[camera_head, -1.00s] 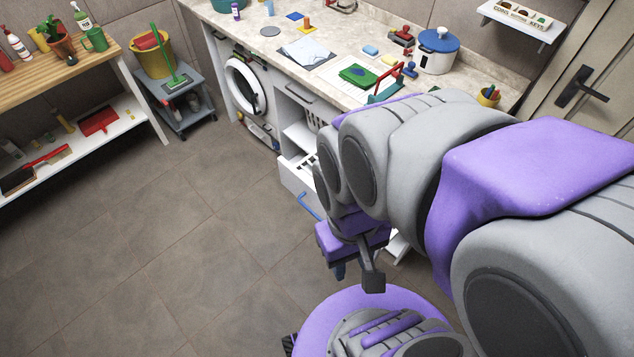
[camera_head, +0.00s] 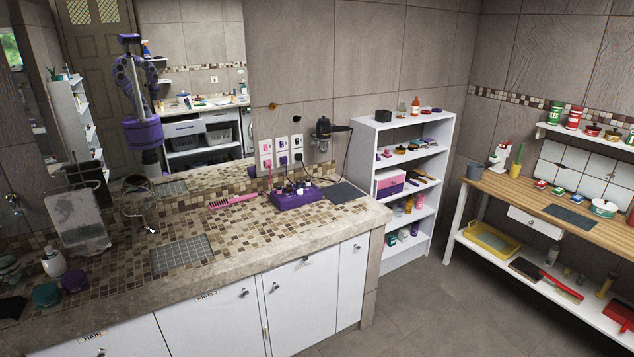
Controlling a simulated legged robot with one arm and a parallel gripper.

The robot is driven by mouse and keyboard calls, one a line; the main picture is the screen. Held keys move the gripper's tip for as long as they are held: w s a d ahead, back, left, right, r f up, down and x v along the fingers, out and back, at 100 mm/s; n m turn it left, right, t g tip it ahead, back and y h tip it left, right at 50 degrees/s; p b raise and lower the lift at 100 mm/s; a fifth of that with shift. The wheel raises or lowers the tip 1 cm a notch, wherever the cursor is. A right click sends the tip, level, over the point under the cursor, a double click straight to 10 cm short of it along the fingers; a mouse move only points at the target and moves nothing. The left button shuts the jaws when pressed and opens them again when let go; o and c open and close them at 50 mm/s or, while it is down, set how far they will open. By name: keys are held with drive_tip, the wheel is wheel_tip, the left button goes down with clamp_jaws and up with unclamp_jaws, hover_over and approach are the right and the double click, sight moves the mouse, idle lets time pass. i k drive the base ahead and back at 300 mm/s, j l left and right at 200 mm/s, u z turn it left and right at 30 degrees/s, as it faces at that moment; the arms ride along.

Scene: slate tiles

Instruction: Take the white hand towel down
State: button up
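A pale grey-white sheet (camera_head: 78,222), which looks like a hanging towel, is at the left above the tiled counter, in front of the mirror. Its upper edge is near a dark bar, and I cannot tell how it is held. My gripper is not directly in view. A purple and grey robot reflection, mine, shows in the mirror, too small to tell the gripper's state.
The mosaic counter (camera_head: 228,245) holds a soap dispenser (camera_head: 54,262), a pink comb (camera_head: 233,200) and a purple organiser (camera_head: 297,196). White cabinets (camera_head: 212,318) stand below. A white shelf (camera_head: 402,258) and a wooden bench (camera_head: 520,197) are right. Floor (camera_head: 440,308) between is clear.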

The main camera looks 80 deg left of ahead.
sight(75, 215)
drive_tip(key=j+u, duration=0.1)
drive_tip(key=u, duration=3.9)
drive_tip(key=i+j+z, duration=0.1)
drive_tip(key=i, duration=0.7)
drive_tip(key=i+j+z, duration=0.1)
drive_tip(key=i, duration=0.7)
